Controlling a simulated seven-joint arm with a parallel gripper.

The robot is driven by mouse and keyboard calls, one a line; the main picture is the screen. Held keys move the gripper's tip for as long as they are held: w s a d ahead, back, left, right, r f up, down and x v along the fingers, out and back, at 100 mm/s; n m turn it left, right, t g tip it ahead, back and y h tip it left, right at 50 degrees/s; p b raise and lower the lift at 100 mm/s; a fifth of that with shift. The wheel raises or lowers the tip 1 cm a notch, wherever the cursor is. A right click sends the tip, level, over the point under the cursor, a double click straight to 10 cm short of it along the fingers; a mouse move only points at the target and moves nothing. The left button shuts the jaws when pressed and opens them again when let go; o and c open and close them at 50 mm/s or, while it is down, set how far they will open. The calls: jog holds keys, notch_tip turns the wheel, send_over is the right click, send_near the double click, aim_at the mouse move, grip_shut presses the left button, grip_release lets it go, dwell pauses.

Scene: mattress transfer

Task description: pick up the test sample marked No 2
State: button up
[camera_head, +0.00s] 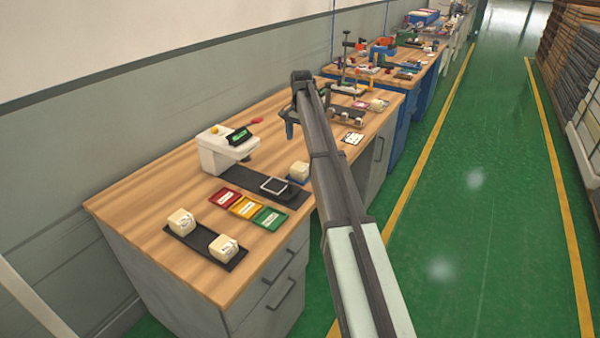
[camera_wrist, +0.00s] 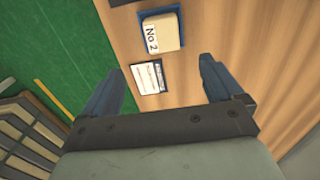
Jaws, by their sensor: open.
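The sample marked No 2 is a cream block (camera_wrist: 163,33) with a white label, seated on a blue square pad (camera_wrist: 182,17) at the top of the wrist view. In the head view a cream block (camera_head: 299,170) on a blue pad, near the bench's aisle edge, appears to be the same one; its label is not readable there. My gripper (camera_wrist: 162,65) is open and empty, its two fingers well apart. The block lies beyond the fingertips, not between them. In the head view my gripper (camera_head: 291,130) hangs above the bench, farther back than the block, partly hidden by my arm.
A white printed card (camera_wrist: 149,78) lies between the block and my gripper. On the wooden bench (camera_head: 150,205) stand a white device (camera_head: 222,150), red, yellow and green trays (camera_head: 246,208), and a dark tray (camera_head: 205,243) with two cream blocks. Small items and a stand lie behind.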

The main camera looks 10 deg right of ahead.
aim_at(300, 166)
jog(key=f, duration=1.3)
jog(key=shift+w+a+f, duration=0.1)
jog(key=shift+a+f, duration=0.15)
jog(key=shift+f, duration=0.05)
jog(key=c, duration=1)
